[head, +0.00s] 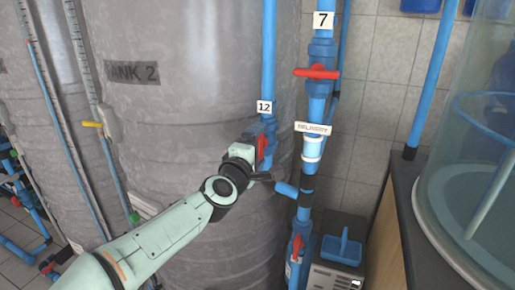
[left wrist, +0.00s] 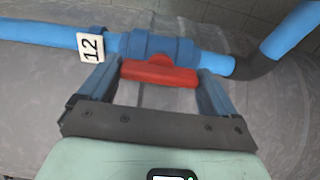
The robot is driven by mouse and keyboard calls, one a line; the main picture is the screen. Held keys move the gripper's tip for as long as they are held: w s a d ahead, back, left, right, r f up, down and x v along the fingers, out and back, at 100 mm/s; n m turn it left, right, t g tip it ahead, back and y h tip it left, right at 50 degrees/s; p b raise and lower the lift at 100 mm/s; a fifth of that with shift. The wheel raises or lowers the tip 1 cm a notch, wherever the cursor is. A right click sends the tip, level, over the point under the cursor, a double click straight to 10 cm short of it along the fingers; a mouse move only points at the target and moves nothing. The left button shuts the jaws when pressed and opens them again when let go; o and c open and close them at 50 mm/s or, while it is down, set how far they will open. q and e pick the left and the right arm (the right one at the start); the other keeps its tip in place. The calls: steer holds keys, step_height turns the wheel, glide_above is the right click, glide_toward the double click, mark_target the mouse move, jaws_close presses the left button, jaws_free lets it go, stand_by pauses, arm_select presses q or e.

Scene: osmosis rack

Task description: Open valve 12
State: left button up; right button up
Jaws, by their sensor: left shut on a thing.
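Valve 12 is a blue valve body (left wrist: 165,45) on a blue pipe, with a white tag marked 12 (left wrist: 91,47) beside it. Its red handle (left wrist: 160,72) lies roughly along the pipe in the left wrist view. My left gripper (left wrist: 158,74) has one finger at each end of this handle and is shut on it. In the head view the red handle (head: 262,145) shows just past my left gripper (head: 258,158), below the 12 tag (head: 264,107); my wrist hides part of the valve. My right gripper is not in view.
A second blue pipe with tag 7 (head: 323,20) and a red handle (head: 316,72) stands close on the right. Another red-handled valve (head: 297,247) is low down. The grey tank 2 (head: 190,120) is behind. A dark counter (head: 408,200) with a clear tank is at right.

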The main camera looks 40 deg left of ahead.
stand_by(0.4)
arm_select(q)
steer(key=o, duration=0.7)
steer(key=shift+o, duration=0.2)
steer(key=shift+s, duration=0.1)
steer(key=v, duration=1.3)
